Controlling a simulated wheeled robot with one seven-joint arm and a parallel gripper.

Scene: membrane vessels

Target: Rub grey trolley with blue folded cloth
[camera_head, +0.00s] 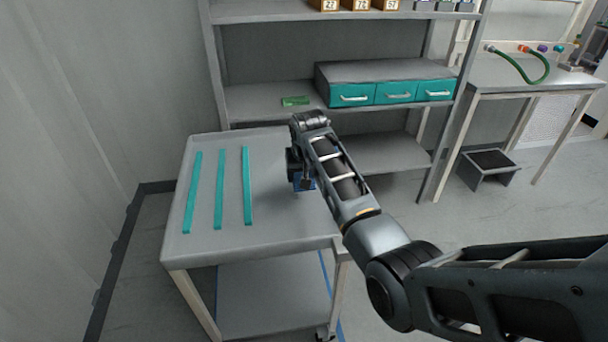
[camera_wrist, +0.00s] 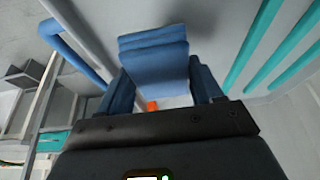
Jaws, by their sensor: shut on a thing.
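The grey trolley (camera_head: 270,222) stands in the middle left of the head view, with several teal strips (camera_head: 219,190) on the left part of its top. My gripper (camera_head: 303,184) is over the right part of the trolley top. The blue folded cloth (camera_wrist: 155,62) is between my gripper's fingers (camera_wrist: 160,88) in the wrist view, and the fingers are shut on it. In the head view only a small blue part of the cloth shows below the gripper. I cannot tell whether the cloth touches the trolley top.
A grey shelf unit (camera_head: 262,97) stands behind the trolley, holding teal drawers (camera_head: 397,92), a green item (camera_head: 295,101) and numbered boxes (camera_head: 357,4). A side table (camera_head: 535,78) with a green hose and a step stool (camera_head: 489,165) are at right. A wall is at left.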

